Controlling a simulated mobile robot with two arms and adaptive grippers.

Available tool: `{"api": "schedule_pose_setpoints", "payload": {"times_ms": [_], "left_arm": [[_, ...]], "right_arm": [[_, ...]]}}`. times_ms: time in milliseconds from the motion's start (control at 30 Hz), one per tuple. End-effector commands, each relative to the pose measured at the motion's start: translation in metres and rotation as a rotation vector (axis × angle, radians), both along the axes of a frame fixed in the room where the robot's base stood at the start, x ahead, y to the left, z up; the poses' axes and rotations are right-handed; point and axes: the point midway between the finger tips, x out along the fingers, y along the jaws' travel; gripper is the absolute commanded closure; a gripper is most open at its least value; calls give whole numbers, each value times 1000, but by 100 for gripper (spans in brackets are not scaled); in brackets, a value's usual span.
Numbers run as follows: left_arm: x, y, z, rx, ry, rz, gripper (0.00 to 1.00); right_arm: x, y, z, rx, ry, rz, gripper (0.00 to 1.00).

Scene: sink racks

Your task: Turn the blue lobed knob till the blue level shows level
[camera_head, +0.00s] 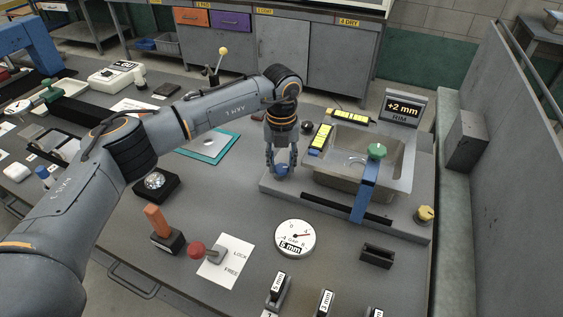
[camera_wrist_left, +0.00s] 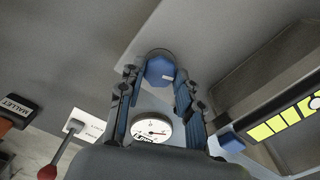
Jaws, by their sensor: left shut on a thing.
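The blue lobed knob (camera_head: 282,169) sits at the left end of the grey sink plinth. My left gripper (camera_head: 281,165) points down from above and is shut on it. In the left wrist view the knob (camera_wrist_left: 160,70) is between the two fingertips (camera_wrist_left: 157,78). A level (camera_head: 320,139) with yellow windows and a blue end lies along the basin's left rim. A second yellow-windowed level (camera_head: 352,117) lies along the back rim. My right gripper is not in view.
A display (camera_head: 403,109) behind the basin (camera_head: 340,172) reads "+2 mm RIM". A yellow knob (camera_head: 424,214) is at the right corner. A round dial (camera_head: 295,237) lies in front.

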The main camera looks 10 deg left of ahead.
Motion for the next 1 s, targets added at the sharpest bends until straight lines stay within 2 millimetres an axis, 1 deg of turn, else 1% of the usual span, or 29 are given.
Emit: {"api": "schedule_pose_setpoints", "payload": {"times_ms": [33,267,300,400,667,767,867,1000], "left_arm": [[-4,0,-6,3,13,-2,97],[-4,0,-6,3,14,-3,97],[-4,0,-6,3,14,-3,60],[-3,0,-5,4,12,-3,42],[-2,0,-2,2,5,-2,42],[-1,0,3,1,4,-2,42],[0,0,16,0,2,-2,42],[0,0,44,1,1,-2,42]], "right_arm": [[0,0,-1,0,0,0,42],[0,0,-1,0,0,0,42],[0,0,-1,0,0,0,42],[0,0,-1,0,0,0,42],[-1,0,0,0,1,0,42],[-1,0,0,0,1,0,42],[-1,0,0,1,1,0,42],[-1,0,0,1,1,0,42]]}}
